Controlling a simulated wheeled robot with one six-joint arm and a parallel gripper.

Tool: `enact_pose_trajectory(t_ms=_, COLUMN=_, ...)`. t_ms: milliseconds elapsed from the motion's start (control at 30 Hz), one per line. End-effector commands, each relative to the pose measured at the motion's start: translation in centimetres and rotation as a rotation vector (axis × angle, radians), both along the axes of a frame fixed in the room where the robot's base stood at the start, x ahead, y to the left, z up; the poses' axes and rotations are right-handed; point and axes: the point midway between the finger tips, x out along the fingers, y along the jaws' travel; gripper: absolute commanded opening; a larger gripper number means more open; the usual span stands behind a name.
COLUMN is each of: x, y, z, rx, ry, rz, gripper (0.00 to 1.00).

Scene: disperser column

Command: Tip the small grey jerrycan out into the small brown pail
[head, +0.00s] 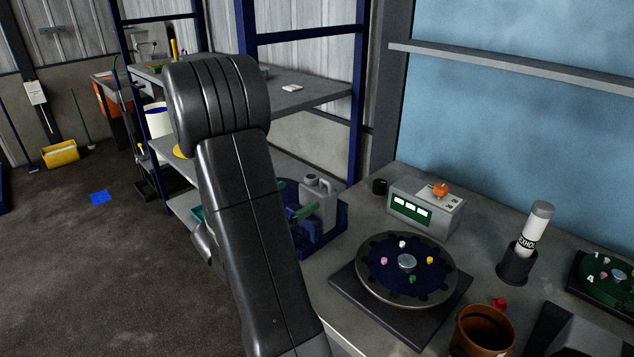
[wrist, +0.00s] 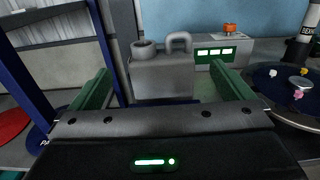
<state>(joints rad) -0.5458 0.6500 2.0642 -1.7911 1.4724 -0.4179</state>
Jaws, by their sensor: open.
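The small grey jerrycan (head: 318,208) stands upright by the shelf, left of the counter, with a neck and a looped handle on top. In the wrist view the jerrycan (wrist: 163,80) is ahead of my gripper (wrist: 160,72), framed between its two green fingers. The fingers are spread wide and empty, and I cannot tell whether they touch the can. The small brown pail (head: 483,332) stands open on the counter at the front, cut by the lower edge.
A round dark blue disc machine (head: 407,268) sits on the counter between jerrycan and pail. A white-grey cylinder (head: 538,225) stands in a black holder at right.

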Motion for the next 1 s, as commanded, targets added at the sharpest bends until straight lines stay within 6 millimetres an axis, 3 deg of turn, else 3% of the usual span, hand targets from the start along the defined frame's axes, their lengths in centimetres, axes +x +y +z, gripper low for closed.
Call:
enact_pose_trajectory(t_ms=600, x=6.4, y=-6.6, z=0.1, rx=0.001, ry=0.000, rz=-0.003, gripper=1.00)
enact_pose_trajectory(t_ms=1000, x=7.4, y=-7.5, z=0.0, rx=0.002, ry=-0.001, rz=0.000, gripper=1.00)
